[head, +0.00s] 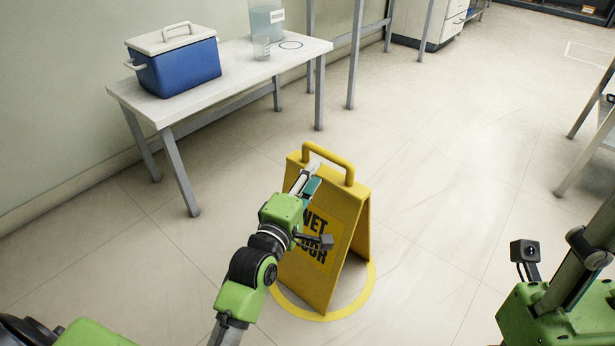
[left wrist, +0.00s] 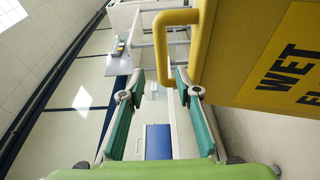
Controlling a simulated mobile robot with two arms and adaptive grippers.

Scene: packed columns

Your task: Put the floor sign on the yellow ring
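The yellow floor sign (head: 345,225) stands upright on the floor, its two panels spread like a tent and its handle on top. The yellow ring (head: 352,306) is a flat band on the floor under it; the sign's near foot reaches the band and the ring's far side is hidden. My left gripper (head: 309,175) is in front of the sign's upper panel, just below the handle. In the left wrist view its fingers (left wrist: 155,88) are apart with nothing between them, and the sign's handle (left wrist: 176,18) is beyond the tips. My right gripper is out of view.
A white table (head: 240,75) against the left wall holds a blue cooler (head: 175,65), a beaker (head: 261,47) and a clear container (head: 267,18). A grey shelf or table (head: 590,150) stands at the right edge. The floor between is clear.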

